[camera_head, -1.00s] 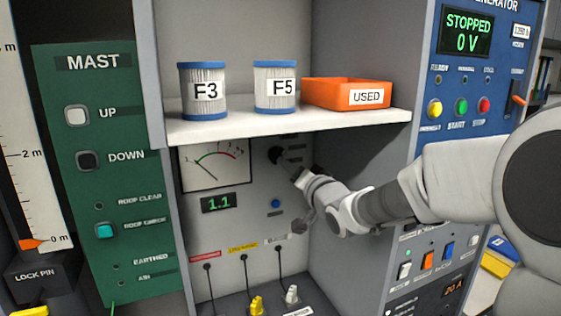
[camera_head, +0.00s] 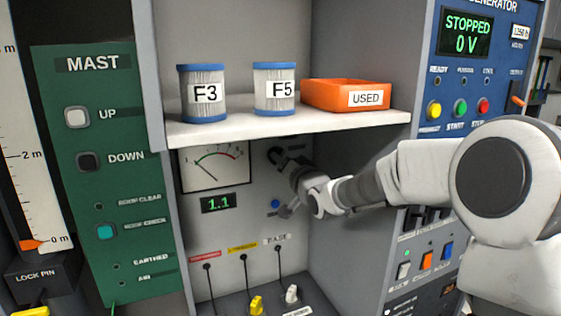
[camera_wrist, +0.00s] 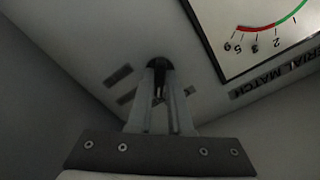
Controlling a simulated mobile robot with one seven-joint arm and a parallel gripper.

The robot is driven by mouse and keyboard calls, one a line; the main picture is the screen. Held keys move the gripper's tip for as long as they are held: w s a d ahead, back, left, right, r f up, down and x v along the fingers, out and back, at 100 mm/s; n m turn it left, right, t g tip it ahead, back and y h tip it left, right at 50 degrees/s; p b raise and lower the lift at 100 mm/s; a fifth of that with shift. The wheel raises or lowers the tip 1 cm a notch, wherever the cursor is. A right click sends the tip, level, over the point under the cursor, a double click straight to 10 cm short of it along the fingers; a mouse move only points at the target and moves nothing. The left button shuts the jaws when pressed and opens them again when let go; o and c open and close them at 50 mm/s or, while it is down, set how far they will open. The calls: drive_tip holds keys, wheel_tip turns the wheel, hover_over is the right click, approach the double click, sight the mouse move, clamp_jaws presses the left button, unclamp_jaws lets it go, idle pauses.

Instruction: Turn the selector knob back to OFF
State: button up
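The black selector knob (camera_head: 275,154) is on the grey panel under the white shelf, right of the dial meter (camera_head: 212,168). In the wrist view the dark knob (camera_wrist: 158,62) sits at the ends of my fingers, and the dial is at the upper right. My gripper (camera_head: 283,162) reaches the knob from the right. In the wrist view my gripper (camera_wrist: 159,74) has its two fingers close together, one on each side of the knob, and looks shut on it. The fingers hide part of the knob, and I cannot read its pointer or the OFF mark.
The white shelf (camera_head: 290,128) overhangs the panel and carries two filters (camera_head: 202,92) and an orange USED tray (camera_head: 346,95). A blue button (camera_head: 275,203) sits below the knob. Cables with plugs (camera_head: 257,305) stand lower down. A grey side wall is on the right.

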clamp_jaws()
drive_tip(key=shift+f+b, duration=0.1)
drive_tip(key=shift+b, duration=0.25)
drive_tip(key=shift+d+n+b, duration=0.1)
drive_tip(key=shift+n+b, duration=3.3)
drive_tip(key=shift+n, duration=0.5)
